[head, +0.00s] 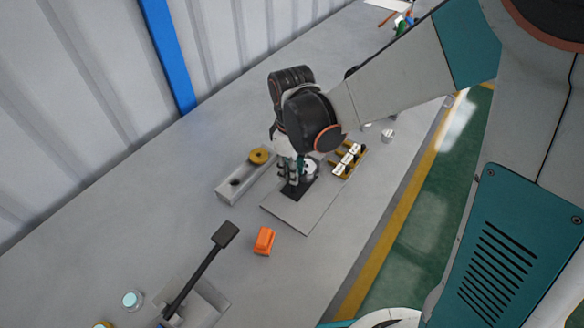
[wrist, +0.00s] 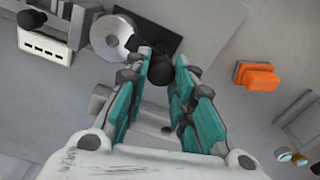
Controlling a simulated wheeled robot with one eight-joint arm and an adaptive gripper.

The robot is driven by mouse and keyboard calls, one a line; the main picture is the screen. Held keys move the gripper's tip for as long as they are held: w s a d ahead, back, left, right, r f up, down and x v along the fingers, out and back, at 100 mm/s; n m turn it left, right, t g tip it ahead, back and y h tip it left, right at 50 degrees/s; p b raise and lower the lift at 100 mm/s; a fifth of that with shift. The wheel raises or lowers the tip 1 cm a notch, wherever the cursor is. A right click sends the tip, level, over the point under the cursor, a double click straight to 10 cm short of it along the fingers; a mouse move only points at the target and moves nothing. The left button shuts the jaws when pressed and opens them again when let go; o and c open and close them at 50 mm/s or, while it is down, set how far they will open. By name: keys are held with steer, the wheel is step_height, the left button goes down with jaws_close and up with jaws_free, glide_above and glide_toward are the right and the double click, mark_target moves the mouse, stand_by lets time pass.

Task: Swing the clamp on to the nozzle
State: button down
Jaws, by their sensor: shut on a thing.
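My gripper (head: 289,168) is low over the grey plate (head: 309,219) on the bench, pointing down. In the wrist view its teal fingers (wrist: 164,56) are closed around a dark round knob (wrist: 155,75), which looks like the clamp's handle. A pale round flanged part (head: 311,169) stands close beside the fingers on a black base (head: 297,189). From above it shows as a disc (wrist: 112,37) with a notch or dark piece at its edge. The nozzle cannot be clearly told apart, and the rest of the clamp is mostly hidden by the fingers.
A grey block with a gold ring (head: 258,155) lies left of the plate. A yellow holder with white pieces (head: 348,160) is at the right. An orange block (head: 264,241) and a black-handled device (head: 205,270) are nearer. Bare bench lies between them.

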steer(key=shift+n, duration=1.1)
steer(key=c, duration=1.4)
jaws_free()
steer(key=shift+o, duration=0.2)
